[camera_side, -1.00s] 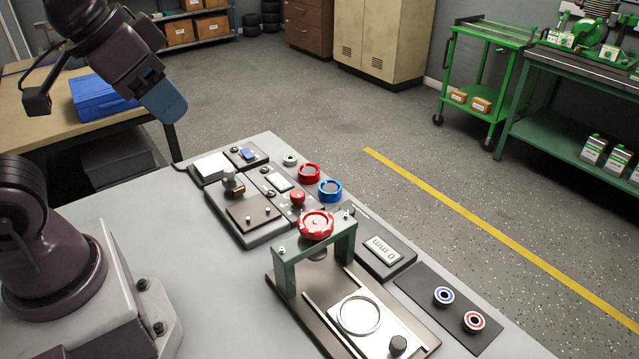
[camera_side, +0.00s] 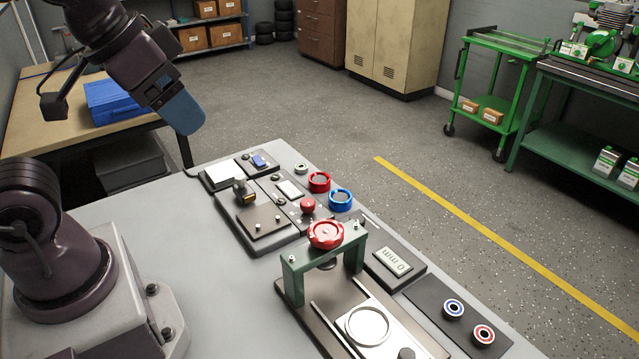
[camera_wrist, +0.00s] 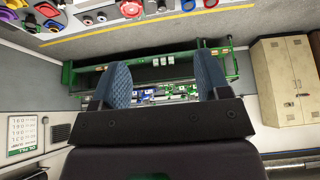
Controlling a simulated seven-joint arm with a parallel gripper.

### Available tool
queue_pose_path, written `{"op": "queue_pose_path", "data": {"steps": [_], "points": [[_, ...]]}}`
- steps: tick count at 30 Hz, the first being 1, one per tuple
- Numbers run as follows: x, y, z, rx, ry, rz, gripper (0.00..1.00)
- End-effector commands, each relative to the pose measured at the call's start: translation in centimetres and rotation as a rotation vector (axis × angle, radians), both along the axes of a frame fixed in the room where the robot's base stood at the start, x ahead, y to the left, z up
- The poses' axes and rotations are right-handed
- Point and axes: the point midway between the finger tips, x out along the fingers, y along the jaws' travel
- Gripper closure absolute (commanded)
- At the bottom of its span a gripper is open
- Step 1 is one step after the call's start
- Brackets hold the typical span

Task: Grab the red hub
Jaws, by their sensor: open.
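Two red parts could be the red hub, and I cannot tell which. One is an open red ring (camera_side: 319,182) beside a blue ring (camera_side: 340,199) at the bench's far edge. The other is a small red-rimmed round part (camera_side: 484,334) with a white ring, on a dark mat beside a blue-rimmed one (camera_side: 453,309). The red ring also shows at the top edge of the wrist view (camera_wrist: 211,3). My gripper (camera_side: 182,112) hangs up and left of all these, apart from them. In the wrist view its blue fingers (camera_wrist: 163,85) are spread and empty.
A green press frame (camera_side: 325,262) with a red knob (camera_side: 326,234) stands between the rings and the mat (camera_side: 424,293). The bench top (camera_side: 215,285) near my base is clear.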

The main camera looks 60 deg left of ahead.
Motion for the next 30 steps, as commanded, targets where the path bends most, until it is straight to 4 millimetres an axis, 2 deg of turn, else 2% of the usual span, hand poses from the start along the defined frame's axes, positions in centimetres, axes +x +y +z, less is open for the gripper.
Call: {"op": "queue_pose_path", "data": {"steps": [4, 7, 10, 14, 20, 23, 27, 30], "points": [[0.5, 0.6, -1.6, 0.001, 0.085, 0.029, 0.31], [1.9, 1.3, -3.1, 0.013, 0.180, 0.053, 0.31], [4.2, 2.7, -4.5, 0.057, 0.264, 0.040, 0.31], [7.8, 4.6, -6.8, 0.153, 0.347, -0.102, 0.31], [13.7, 8.1, -11.8, 0.319, 0.442, -0.498, 0.31], [16.6, 9.8, -15.1, 0.405, 0.470, -0.764, 0.31], [20.7, 11.9, -20.3, 0.545, 0.472, -1.217, 0.31], [23.3, 13.0, -23.0, 0.666, 0.442, -1.544, 0.31]]}}
